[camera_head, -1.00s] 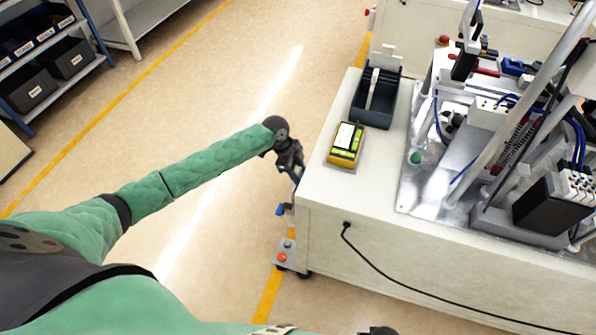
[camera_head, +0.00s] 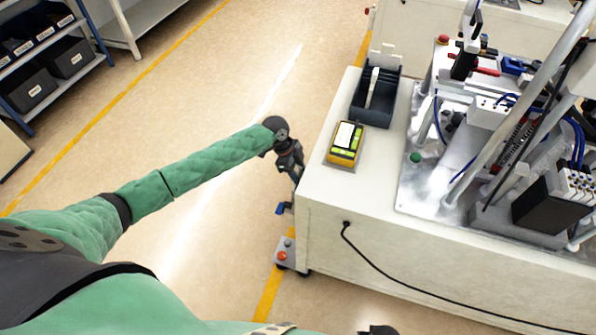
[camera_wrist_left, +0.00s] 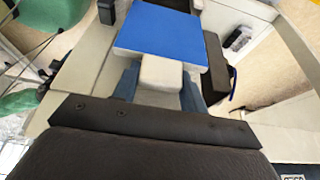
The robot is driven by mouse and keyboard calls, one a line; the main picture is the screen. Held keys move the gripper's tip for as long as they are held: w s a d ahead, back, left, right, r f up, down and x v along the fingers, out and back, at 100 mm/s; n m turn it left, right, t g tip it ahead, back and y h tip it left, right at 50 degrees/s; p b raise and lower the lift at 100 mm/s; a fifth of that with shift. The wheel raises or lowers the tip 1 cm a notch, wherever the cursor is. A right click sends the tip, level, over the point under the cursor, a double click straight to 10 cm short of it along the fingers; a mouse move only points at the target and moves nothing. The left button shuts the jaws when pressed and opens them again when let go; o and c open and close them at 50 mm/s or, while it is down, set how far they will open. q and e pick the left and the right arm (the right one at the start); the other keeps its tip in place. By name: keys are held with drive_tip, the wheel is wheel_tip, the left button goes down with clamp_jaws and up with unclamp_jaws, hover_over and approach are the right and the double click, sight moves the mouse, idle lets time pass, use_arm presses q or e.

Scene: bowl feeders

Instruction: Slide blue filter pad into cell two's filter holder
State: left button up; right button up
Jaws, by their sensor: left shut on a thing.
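My left gripper (camera_head: 297,176) hangs over the floor by the left edge of the white bench, fingers downward. In the left wrist view, the fingers of this gripper (camera_wrist_left: 160,88) are shut on the white tab of the blue filter pad (camera_wrist_left: 158,35). The pad is a flat blue square with pale edges, beyond the fingertips. In the head view a small blue thing (camera_head: 282,208) shows below the gripper; I cannot tell if it is the pad. I cannot make out cell two's filter holder. My right gripper is not clearly in view.
The white bench (camera_head: 330,200) carries a yellow handheld device (camera_head: 345,143), a dark open bin (camera_head: 376,95) and machinery on a metal plate (camera_head: 425,185). A grey box with a red button (camera_head: 284,253) stands low by its corner. The floor to the left is clear.

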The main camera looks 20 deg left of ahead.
use_arm(q)
drive_tip(key=shift+f+b, duration=2.75)
drive_tip(key=shift+f, duration=2.95)
idle(0.5)
drive_tip(key=o, duration=1.3)
drive_tip(key=b+v, duration=0.1)
drive_tip(key=v, duration=0.6)
drive_tip(key=shift+a+r+b, duration=0.2)
drive_tip(key=shift+r+b, duration=0.15)
